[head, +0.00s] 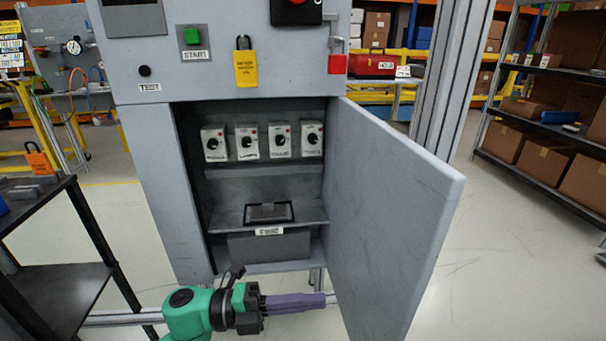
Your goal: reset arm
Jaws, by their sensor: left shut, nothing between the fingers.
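My left gripper (322,300) shows at the bottom of the head view, in front of and below the open grey cabinet (150,200). Its purple fingers are together, point to the right and hold nothing. The fingertips are close to the lower part of the open cabinet door (390,200); I cannot tell whether they touch it. My green wrist is to the left of the fingers. My right gripper is not in view.
Inside the cabinet, several white switch boxes (248,142) stand on the upper shelf. A dark tray (268,212) lies below on the labelled shelf. A black rack (70,280) stands at left. Box shelving (550,150) is at far right. Floor (500,270) is clear right of the door.

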